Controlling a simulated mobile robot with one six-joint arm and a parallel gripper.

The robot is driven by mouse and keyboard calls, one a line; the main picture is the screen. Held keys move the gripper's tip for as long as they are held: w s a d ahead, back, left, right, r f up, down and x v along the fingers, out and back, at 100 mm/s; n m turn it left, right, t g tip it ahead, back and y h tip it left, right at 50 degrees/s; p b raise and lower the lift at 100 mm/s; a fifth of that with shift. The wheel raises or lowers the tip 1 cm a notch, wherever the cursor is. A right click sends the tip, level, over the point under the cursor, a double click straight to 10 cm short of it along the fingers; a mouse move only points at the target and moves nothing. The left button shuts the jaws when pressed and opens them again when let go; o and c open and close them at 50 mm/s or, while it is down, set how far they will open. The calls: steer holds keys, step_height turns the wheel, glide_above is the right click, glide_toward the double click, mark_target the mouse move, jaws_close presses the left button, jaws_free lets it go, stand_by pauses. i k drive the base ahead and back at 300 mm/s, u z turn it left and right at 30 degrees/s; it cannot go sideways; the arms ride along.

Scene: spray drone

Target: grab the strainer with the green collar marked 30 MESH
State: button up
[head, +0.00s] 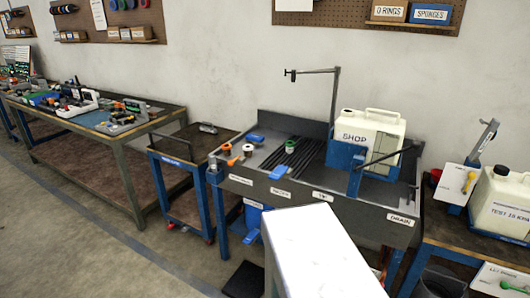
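A small piece with a green collar (290,146) stands on the dark ribbed area of the grey wash bench (340,222), left of the white SHOP jug. It looks like the strainer with the green collar, but any 30 MESH marking is too small to read. My gripper is not in view.
The white SHOP jug (370,133) sits in a blue holder, with a thin post behind it. A blue cart (180,160) stands left of the bench, and a cluttered worktable (70,120) is farther left. Another jug (500,205) is at right. Floor at lower left is clear.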

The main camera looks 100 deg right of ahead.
mark_target(290, 145)
steer(key=u, duration=0.55)
steer(key=k, duration=2.1)
steer(key=z, duration=1.5)
